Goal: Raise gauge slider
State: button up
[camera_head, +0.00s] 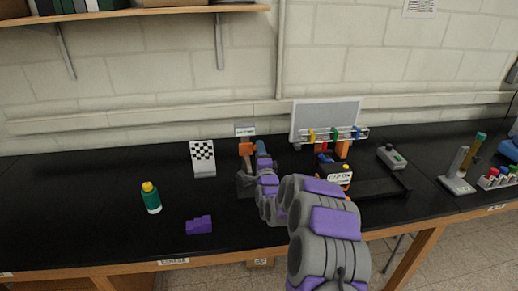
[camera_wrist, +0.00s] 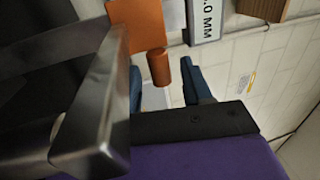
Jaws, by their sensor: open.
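The gauge shows as an orange block (camera_head: 246,148) at the middle of the bench, below a small white label (camera_head: 245,130). In the wrist view I see the orange block (camera_wrist: 135,25) and a short orange cylinder (camera_wrist: 159,67), which looks like the slider's knob. The label (camera_wrist: 205,20) there reads ".0 MM", partly cut off. My gripper (camera_head: 262,147) is at the gauge's right side, with blue fingers. In the wrist view my gripper (camera_wrist: 161,75) is open, one finger on each side of the cylinder. I cannot tell whether they touch it. My arm hides the gauge's lower right.
A checkered board (camera_head: 203,157), a green bottle (camera_head: 151,198) and a purple block (camera_head: 199,225) stand left on the black bench. A blurred metal bracket (camera_wrist: 90,110) fills the wrist view's left.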

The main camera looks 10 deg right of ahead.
jog(key=s+d+f+p, duration=0.1)
jog(key=s+f, duration=0.2)
jog(key=s, duration=1.1)
jog(key=shift+s+d, duration=0.2)
jog(key=shift+a, duration=0.1)
jog(key=s+a+n+g+y, duration=0.2)
jog(key=s+a+n+g, duration=0.2)
jog(key=s+n+g, duration=0.6)
jog(key=s+d+r+n+g, duration=0.1)
jog(key=s+g, duration=0.3)
jog(key=s, duration=0.9)
jog(key=s+d+r+n+g+h, duration=0.1)
jog(key=s+r+n+g, duration=0.2)
jog(key=s, duration=1)
jog(key=s+d+r+n+g+h, duration=0.1)
jog(key=s+n+g, duration=0.3)
jog(key=s, duration=0.9)
jog(key=shift+s+d+r+g, duration=0.2)
jog(key=shift+s+r+g, duration=0.05)
jog(key=shift+r+g, duration=0.25)
